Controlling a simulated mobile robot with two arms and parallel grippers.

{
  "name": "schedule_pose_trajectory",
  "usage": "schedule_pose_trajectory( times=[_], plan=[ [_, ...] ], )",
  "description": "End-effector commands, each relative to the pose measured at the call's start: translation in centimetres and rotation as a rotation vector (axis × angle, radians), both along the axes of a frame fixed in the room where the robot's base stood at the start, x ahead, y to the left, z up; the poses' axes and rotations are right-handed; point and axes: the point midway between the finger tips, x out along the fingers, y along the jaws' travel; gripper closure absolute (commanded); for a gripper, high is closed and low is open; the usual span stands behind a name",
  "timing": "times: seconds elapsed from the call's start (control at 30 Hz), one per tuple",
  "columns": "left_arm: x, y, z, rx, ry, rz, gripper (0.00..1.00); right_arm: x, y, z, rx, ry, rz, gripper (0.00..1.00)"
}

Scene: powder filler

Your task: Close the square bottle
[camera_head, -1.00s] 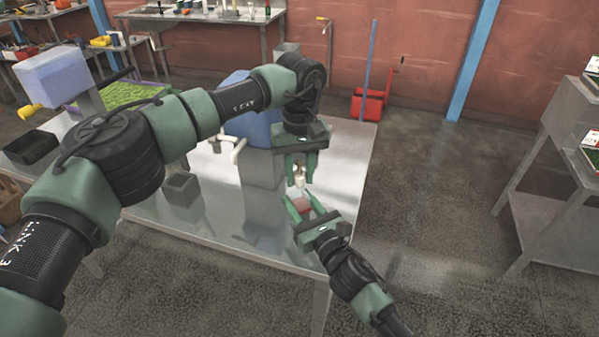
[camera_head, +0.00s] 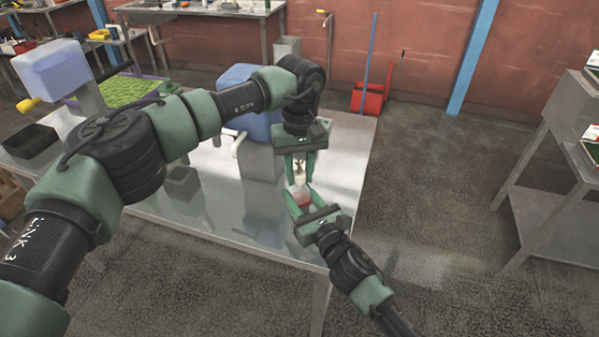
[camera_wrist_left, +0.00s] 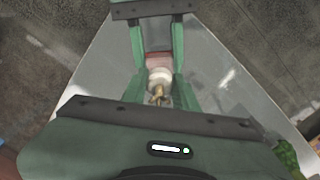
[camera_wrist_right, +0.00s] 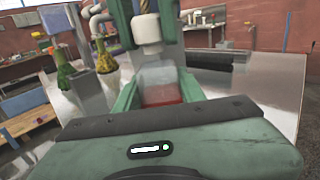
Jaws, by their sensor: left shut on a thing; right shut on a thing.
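The square bottle (camera_head: 301,200), translucent with red contents, is upright between the fingers of my right gripper (camera_head: 298,193), which is shut on it. It also shows in the right wrist view (camera_wrist_right: 160,84). My left gripper (camera_head: 300,177) points down from above, shut on a white cap (camera_head: 299,172) with a brownish-gold piece on top. In the right wrist view the cap (camera_wrist_right: 147,35) is just above the bottle, close to its top. I cannot tell whether they touch. The left wrist view shows the cap (camera_wrist_left: 159,76) lined up near the bottle (camera_wrist_left: 158,58).
The metal table (camera_head: 215,215) lies below and left of the grippers. A grey stand with a blue container (camera_head: 240,100) is close behind the left forearm. A dark tray (camera_head: 31,148) lies at the left. Open floor is to the right, before a metal shelf unit (camera_head: 545,185).

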Motion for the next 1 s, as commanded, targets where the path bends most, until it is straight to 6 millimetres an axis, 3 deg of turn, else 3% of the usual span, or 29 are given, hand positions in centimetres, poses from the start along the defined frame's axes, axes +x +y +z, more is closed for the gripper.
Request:
schedule_pose_trajectory(
  times=[0.67, 0.7, 0.77, 1.0],
  plan=[
    [0.0, 0.0, -1.3, 0.001, 0.0, 0.0, 1.0, 0.0, 0.0, -0.1, 0.0, 0.001, 0.0, 1.0],
    [0.0, 0.0, -1.3, 0.0, -0.001, 0.0, 0.6, 0.0, 0.0, -0.1, 0.0, 0.001, 0.0, 1.0],
    [0.0, 0.0, -1.3, 0.0, -0.001, 0.0, 0.46, 0.0, 0.0, -0.1, 0.0, 0.001, 0.0, 1.0],
    [0.0, 0.0, -1.3, 0.0, 0.0, 0.0, 0.46, 0.0, 0.0, -0.1, 0.0, 0.001, 0.0, 1.0]
  ],
)
